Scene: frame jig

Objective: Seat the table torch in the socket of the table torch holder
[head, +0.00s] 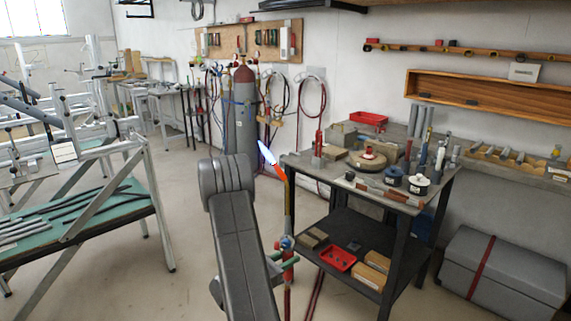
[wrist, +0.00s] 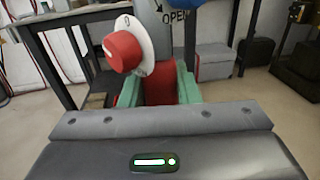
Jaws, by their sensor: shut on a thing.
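My gripper (wrist: 159,90) is shut on the red body of the table torch (wrist: 158,86), between its two green fingers in the wrist view. A red knob with a white dial and a grey part marked "OPEN" show just beyond. In the head view my gripper (head: 284,247) is partly behind my arm, beside the workbench's left front leg. The torch (head: 289,205) appears there as a tall brownish tube with a red lower part and a pale, orange-based tip. I cannot surely tell the torch holder; a small block with a red upright (head: 318,147) stands on the bench's left side.
The workbench (head: 372,207) top is crowded with a round plate, spools, blocks and tools. Its lower shelf holds a red tray (head: 338,259) and boxes. A grey chest (head: 505,272) stands right. A grey cylinder (head: 240,115) is behind. Floor between the left frame table and bench is open.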

